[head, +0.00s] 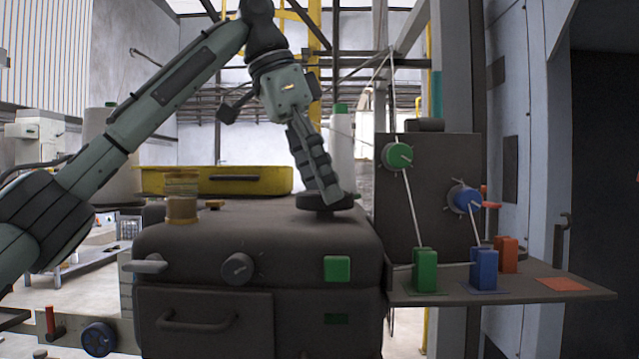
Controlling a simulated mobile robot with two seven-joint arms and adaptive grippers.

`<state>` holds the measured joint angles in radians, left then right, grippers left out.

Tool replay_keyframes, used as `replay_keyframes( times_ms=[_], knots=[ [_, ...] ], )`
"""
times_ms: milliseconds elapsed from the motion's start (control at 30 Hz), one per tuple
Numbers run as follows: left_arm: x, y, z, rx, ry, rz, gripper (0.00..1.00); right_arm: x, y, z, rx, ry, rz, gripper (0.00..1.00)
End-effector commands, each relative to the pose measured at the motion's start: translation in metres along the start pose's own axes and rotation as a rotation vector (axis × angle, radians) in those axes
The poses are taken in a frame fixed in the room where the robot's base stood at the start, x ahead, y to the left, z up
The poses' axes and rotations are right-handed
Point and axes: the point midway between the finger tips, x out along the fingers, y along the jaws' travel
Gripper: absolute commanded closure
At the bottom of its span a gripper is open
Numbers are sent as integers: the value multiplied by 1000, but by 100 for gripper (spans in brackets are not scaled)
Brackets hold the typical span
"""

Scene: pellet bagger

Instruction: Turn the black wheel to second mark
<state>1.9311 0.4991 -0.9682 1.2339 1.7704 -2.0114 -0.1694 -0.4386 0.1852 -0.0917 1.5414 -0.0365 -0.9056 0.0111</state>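A flat black wheel (313,203) lies on top of the dark machine (200,240), near its right back corner. My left gripper (334,194) points down at this wheel, its fingertips at the wheel's right part and overlapping it in the view. The fingers line up almost one behind the other, so I cannot tell how far apart they are or whether they grip the wheel. No marks around this wheel can be made out. A dark round knob (238,268) with small marks around it is on the machine's front. My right gripper is out of view.
A dark panel to the right carries a green wheel (397,156) and a blue wheel (464,199). Green (425,270), blue (484,269) and red (506,254) blocks stand on the shelf (420,298). A yellow tray (225,180) and a small jar (182,208) sit left of my gripper.

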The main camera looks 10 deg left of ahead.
Motion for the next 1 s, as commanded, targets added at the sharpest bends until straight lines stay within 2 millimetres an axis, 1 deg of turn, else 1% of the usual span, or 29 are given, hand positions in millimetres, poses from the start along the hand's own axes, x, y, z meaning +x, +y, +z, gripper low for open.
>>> replay_keyframes(
  times_ms=[333,467,567,900,1000],
  knots=[
    [0,0,0,0,1,-1,11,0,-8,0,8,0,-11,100],
    [-8,0,-1,-1,1,-2,11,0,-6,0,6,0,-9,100],
    [-24,0,-1,-1,2,-5,11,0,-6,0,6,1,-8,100],
    [-96,0,0,-5,4,-8,11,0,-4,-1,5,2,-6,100],
    [-104,0,-1,-2,-3,-1,11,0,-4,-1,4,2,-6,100]
  ],
)
